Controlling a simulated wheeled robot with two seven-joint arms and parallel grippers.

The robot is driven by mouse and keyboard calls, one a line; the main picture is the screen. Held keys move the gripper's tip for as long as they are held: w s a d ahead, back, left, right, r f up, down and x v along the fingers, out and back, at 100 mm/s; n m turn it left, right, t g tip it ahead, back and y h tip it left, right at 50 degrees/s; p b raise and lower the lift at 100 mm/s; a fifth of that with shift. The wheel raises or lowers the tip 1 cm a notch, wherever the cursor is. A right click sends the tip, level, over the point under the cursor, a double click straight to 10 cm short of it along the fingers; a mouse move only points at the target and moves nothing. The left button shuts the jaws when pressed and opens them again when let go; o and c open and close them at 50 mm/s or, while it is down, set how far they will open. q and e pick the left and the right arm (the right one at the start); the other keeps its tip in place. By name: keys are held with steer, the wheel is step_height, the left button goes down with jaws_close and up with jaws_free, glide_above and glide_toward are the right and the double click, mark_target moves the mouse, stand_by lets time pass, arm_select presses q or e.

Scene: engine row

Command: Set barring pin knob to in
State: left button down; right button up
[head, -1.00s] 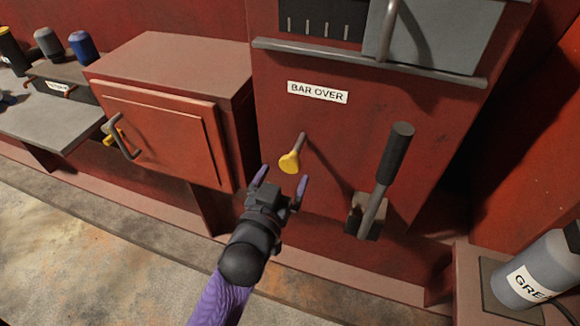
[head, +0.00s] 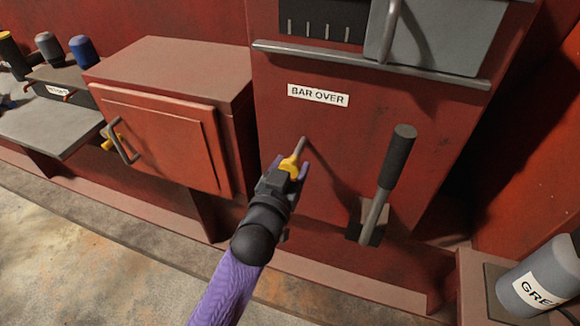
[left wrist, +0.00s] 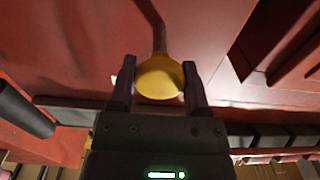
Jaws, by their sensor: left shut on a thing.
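The barring pin knob (head: 289,165) is yellow, on a thin metal rod that sticks out of the red panel below the "BAR OVER" label (head: 318,95). My left gripper (head: 291,168) is at the knob, with its purple fingers on either side, and is shut on it. In the left wrist view the yellow knob (left wrist: 160,77) sits between the two fingers (left wrist: 158,88), and its rod runs up to the panel. Part of the knob is hidden by the gripper in the head view. My right gripper is not in view.
A black-handled lever (head: 388,180) stands on the panel to the right of the knob. A red cabinet (head: 165,140) with a grey handle is to the left. A grey rail (head: 370,65) crosses above the label. A grey cylinder (head: 535,275) is at the lower right.

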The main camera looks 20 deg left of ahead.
mark_target(296, 153)
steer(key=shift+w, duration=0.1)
arm_select(q)
steer(key=w, duration=0.3)
steer(key=shift+f+b, duration=0.1)
steer(key=shift+b, duration=0.3)
steer(key=shift+w, duration=0.2)
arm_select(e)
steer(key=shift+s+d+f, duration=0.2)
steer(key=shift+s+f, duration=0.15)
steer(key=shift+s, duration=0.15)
arm_select(q)
steer(key=shift+c, duration=0.2)
jaws_free()
steer(key=shift+w, duration=0.15)
